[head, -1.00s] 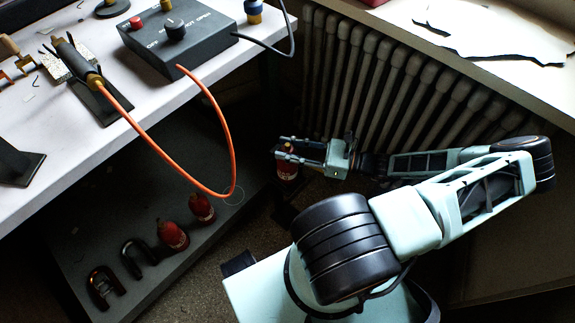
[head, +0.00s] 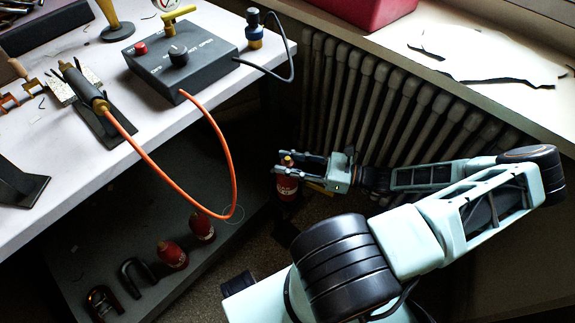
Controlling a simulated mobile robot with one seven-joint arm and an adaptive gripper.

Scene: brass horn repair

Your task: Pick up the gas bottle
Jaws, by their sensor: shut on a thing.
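A small red gas bottle (head: 288,189) with a pale label and a yellowish top is at my gripper, in the gap between the workbench and the radiator. My gripper (head: 283,163) reaches in from the right, its fingers pointing left. It is shut on the bottle near its top, and the bottle hangs upright below the fingers. The fingers hide part of the bottle's upper end. I cannot tell clearly whether its base touches anything.
Two more red bottles (head: 172,255) (head: 202,226) stand on the dark lower shelf (head: 105,225), beside dark shackle-like pieces (head: 135,272). An orange hose (head: 165,183) loops off the workbench (head: 75,190) from a control box (head: 182,58). A radiator (head: 355,105) stands close behind my gripper.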

